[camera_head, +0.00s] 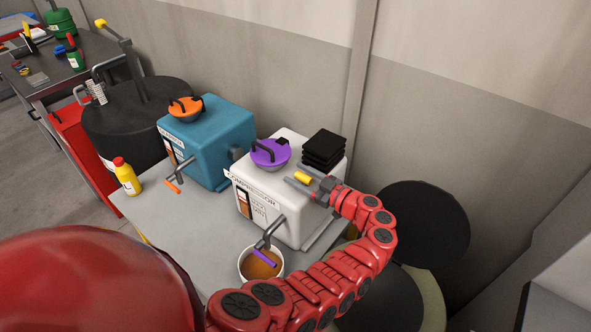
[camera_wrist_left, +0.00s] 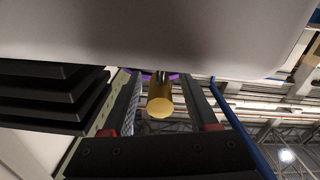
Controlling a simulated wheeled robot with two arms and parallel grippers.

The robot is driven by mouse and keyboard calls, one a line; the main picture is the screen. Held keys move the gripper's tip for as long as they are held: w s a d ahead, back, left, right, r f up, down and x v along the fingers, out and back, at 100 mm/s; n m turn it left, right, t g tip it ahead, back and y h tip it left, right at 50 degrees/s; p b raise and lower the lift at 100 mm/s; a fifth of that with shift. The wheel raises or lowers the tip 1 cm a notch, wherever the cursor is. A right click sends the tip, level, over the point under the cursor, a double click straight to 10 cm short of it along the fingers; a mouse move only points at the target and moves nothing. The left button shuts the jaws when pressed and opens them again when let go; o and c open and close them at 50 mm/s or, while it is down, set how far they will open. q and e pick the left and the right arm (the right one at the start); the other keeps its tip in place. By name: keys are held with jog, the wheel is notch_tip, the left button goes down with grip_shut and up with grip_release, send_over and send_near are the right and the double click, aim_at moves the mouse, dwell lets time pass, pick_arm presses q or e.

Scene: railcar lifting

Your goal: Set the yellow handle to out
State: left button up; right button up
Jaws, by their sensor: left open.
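A short yellow handle (camera_head: 303,178) shows at the right side of the white compressor (camera_head: 262,208). My left gripper (camera_head: 293,175) is open, with one finger on each side of the handle. In the left wrist view, the round end of the yellow handle (camera_wrist_left: 160,106) faces the camera between the two fingers (camera_wrist_left: 165,85), with gaps visible beside it. The compressor's pale body (camera_wrist_left: 150,35) fills the top of that view. Whether the handle is in or out is hard to tell. My right gripper is not in view.
The compressor carries a purple-capped lid (camera_head: 270,152) and a black finned block (camera_head: 323,149). A blue unit (camera_head: 206,140) stands to its left. A bowl of brown liquid (camera_head: 262,266) sits below its purple-tipped spout. Dark round drums (camera_head: 420,222) stand at right.

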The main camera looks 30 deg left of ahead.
pick_arm(q)
jog(key=shift+w+a, duration=0.1)
jog(key=shift+a, duration=0.6)
grip_shut()
dwell(1.0)
